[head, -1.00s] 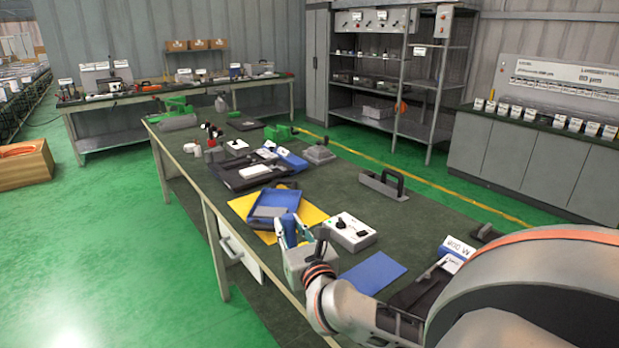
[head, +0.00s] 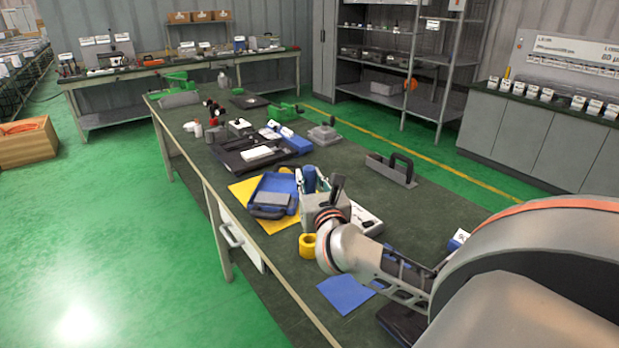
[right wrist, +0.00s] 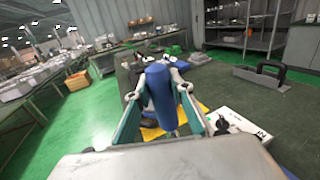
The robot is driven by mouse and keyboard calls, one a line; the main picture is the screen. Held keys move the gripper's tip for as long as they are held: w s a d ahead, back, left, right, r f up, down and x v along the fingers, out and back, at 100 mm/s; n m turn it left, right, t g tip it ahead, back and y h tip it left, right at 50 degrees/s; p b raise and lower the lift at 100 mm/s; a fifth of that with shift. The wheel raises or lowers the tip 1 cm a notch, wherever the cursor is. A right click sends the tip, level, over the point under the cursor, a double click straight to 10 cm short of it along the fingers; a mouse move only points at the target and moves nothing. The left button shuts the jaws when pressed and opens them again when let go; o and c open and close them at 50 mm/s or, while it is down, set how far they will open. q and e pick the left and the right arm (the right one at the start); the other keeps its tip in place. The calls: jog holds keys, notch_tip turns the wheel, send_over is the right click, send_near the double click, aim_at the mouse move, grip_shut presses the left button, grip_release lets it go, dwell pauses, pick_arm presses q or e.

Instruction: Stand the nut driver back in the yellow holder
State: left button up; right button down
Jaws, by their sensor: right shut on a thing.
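My right gripper (head: 313,185) is shut on the nut driver (head: 309,177), whose thick blue handle stands up between the fingers. The yellow holder (head: 308,245), a small ring-like cup, stands on the bench just below and left of my right wrist in the head view. The nut driver is apart from the holder, on its far side. My left gripper is in neither view.
A blue tray (head: 262,207) lies on a yellow sheet (head: 240,190) beyond the holder. A white-topped box (head: 366,218) stands right of the gripper. A blue sheet (head: 345,293) lies nearer. The bench's left edge is close to the holder.

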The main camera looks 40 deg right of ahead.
aim_at(309, 192)
jog(key=shift+f, duration=1.35)
jog(key=shift+f+b, duration=0.8)
jog(key=shift+f, duration=0.25)
jog(key=shift+f+b, duration=0.35)
jog(key=shift+b, duration=0.1)
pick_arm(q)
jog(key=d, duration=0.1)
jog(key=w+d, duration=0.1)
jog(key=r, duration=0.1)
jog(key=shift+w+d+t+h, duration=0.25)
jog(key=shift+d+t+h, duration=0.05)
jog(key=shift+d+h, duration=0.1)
pick_arm(e)
jog(key=shift+f, duration=0.1)
pick_arm(q)
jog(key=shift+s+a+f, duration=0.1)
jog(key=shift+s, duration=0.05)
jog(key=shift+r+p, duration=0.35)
jog(key=shift+p, duration=0.1)
